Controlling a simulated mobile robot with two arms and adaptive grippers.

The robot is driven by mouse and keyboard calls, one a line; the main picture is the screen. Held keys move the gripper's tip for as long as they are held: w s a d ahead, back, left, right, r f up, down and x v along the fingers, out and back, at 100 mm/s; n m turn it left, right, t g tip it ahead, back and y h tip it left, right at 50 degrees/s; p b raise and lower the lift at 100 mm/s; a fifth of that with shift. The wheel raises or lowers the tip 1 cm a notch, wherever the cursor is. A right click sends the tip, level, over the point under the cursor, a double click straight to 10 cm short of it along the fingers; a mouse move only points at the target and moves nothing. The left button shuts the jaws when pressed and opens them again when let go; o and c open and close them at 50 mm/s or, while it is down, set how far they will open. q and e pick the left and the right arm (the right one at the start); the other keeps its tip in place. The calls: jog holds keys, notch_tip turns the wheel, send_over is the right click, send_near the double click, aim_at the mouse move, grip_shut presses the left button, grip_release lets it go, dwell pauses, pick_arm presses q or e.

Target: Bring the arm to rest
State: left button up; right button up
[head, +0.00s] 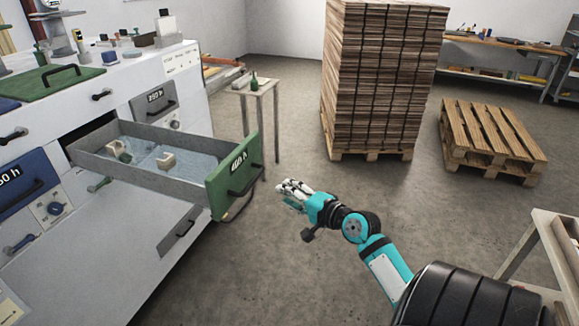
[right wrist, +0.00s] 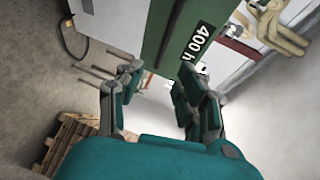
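My right arm reaches from the lower right of the head view. Its gripper (head: 291,194) is over the floor, just to the right of the open drawer's green front. In the right wrist view my right gripper (right wrist: 158,92) has its fingers spread apart, with nothing between them. Beyond the fingers is the green drawer front (right wrist: 172,40) marked 400 h. My left gripper is not in the head view.
The grey drawer with the green front (head: 232,176) stands open from the white cabinet (head: 150,235) and holds two small pale pieces. A small table (head: 258,88) stands behind it. A wood stack (head: 375,80) and an empty pallet (head: 490,135) stand farther back. Floor between is clear.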

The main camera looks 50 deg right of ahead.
jog(key=shift+f, duration=0.1)
dwell(0.5)
notch_tip(320, 180, down, 23)
jog(key=s+a+n+g+h, duration=0.1)
jog(key=s+n+g, duration=0.1)
jog(key=s+g, duration=0.15)
jog(key=s+a+f+n+g+b, duration=0.1)
jog(key=s+a+f+n+g, duration=0.2)
jog(key=f, duration=0.5)
jog(key=s+a+f+n+g, duration=0.1)
jog(key=s+a+f+g, duration=0.2)
jog(key=f, duration=0.6)
jog(key=s+a+f+n+g, duration=0.1)
jog(key=s+a+f+n, duration=0.3)
jog(key=s, duration=0.6)
jog(key=s+a+f+n+g+b, duration=0.1)
jog(key=s+a+f+n+g, duration=0.1)
jog(key=s+a+f+n, duration=0.3)
jog(key=s+a+f+n+g+y, duration=0.1)
jog(key=s+a+f+n+g, duration=0.1)
jog(key=s+a+f+n, duration=0.2)
jog(key=s+a+f, duration=0.1)
jog(key=s+f, duration=0.2)
jog(key=s, duration=0.3)
jog(key=s+a+f, duration=0.2)
jog(key=s+f, duration=0.2)
jog(key=s, duration=0.2)
jog(key=shift+n+b, duration=0.3)
jog(key=shift+n, duration=0.1)
